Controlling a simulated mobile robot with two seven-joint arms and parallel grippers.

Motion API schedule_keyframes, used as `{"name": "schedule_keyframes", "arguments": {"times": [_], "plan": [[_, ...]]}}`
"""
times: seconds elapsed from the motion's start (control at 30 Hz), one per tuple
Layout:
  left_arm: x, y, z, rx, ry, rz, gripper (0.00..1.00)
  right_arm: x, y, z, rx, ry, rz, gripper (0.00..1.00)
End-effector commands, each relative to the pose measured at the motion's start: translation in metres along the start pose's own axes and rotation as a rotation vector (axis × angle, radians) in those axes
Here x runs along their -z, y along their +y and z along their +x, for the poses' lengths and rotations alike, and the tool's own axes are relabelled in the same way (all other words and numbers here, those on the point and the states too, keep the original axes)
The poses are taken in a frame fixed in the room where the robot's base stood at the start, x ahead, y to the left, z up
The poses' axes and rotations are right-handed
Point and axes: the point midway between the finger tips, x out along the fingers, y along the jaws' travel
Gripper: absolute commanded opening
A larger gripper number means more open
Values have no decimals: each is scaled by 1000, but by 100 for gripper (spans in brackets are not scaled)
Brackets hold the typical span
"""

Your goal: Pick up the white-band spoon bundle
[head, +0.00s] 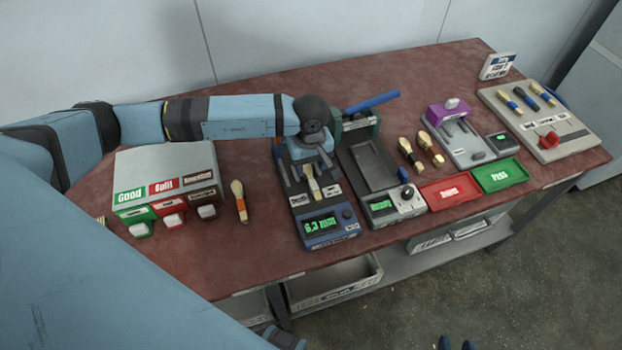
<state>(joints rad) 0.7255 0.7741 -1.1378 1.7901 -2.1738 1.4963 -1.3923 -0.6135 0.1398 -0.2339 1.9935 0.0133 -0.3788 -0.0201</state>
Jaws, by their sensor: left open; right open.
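A pale spoon bundle (312,184) lies on the blue gauge (326,222), whose green display reads about 6.3 mm. Its band looks whitish, but it is small and partly covered. My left gripper (305,165) reaches in from the left and points down over the back of this gauge. Its fingers are apart, close to the bundle's upper end; I cannot tell whether they touch it. My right gripper (456,344) shows only as two dark blue fingertips at the bottom edge, apart and empty, over the floor.
An orange-band bundle (239,201) lies beside the sorting box (165,160). A grey press (370,165) with a blue lever stands right of the gauge. Two dark-band bundles (420,150) lie beyond it. Red (449,192) and green (497,175) trays sit at the front right edge.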

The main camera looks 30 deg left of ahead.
Motion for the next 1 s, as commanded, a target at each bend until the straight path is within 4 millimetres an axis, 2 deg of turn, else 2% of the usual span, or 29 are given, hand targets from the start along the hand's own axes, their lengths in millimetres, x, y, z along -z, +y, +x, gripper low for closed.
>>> {"name": "schedule_keyframes", "arguments": {"times": [0.17,0.4,0.7,0.73,0.93,1.0], "plan": [[-2,1,14,2,-2,-2,47,1,0,-2,0,-3,-1,43],[-3,3,49,1,-3,-2,47,8,0,-6,0,0,-1,43],[-2,3,55,-1,0,-1,47,10,-1,-6,1,4,-1,43],[-2,3,55,-1,-1,-1,45,10,-1,-6,1,4,-1,43],[-2,3,55,-1,-1,-1,0,10,-1,-6,1,3,-1,43],[-2,3,55,-1,-1,-1,0,10,-1,-6,1,3,0,43]]}}
